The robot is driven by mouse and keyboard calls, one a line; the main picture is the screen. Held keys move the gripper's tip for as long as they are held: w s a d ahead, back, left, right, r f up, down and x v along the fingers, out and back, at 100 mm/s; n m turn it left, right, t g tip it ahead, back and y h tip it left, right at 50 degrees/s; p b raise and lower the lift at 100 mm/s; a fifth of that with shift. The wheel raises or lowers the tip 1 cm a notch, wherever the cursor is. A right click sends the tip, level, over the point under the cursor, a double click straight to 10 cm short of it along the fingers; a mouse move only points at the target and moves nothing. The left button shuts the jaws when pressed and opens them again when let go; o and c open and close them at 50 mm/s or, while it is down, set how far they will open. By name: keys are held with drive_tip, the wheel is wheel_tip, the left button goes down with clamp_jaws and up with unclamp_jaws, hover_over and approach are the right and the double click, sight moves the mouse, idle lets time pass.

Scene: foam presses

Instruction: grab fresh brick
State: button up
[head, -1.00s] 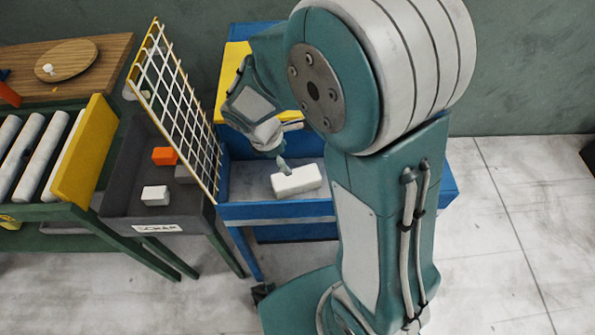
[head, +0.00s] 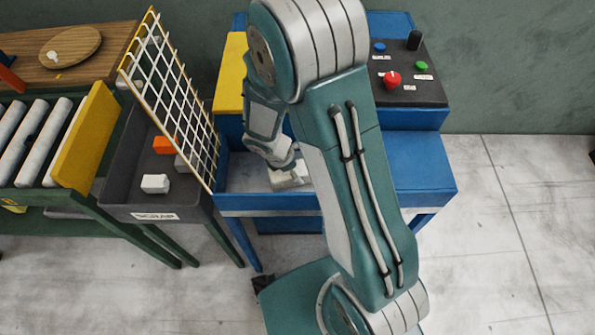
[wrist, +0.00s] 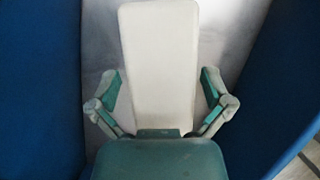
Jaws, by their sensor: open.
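A white foam brick (head: 291,181) lies in the metal-floored tray of the blue press (head: 285,207). In the head view my arm hides part of the brick. In the wrist view the brick (wrist: 160,65) stretches away from my gripper (wrist: 162,95), between its two green-padded fingers. The fingers are spread, with a gap showing on each side of the brick. My gripper (head: 292,163) is right at the brick in the head view, its fingertips mostly hidden.
A dark scrap bin (head: 125,200) holds an orange block (head: 163,145), a white block (head: 155,184) and a grey block. A white wire grid (head: 170,95) leans between bin and press. A control panel (head: 405,75) with a red knob is behind.

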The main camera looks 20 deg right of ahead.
drive_tip(key=shift+a+f, duration=0.25)
drive_tip(key=shift+a, duration=0.6)
drive_tip(key=shift+d, duration=0.4)
drive_tip(key=c, duration=0.8)
drive_tip(key=shift+d, duration=0.25)
drive_tip(key=c, duration=0.4)
drive_tip(key=shift+o, duration=0.2)
drive_tip(key=shift+d, duration=0.15)
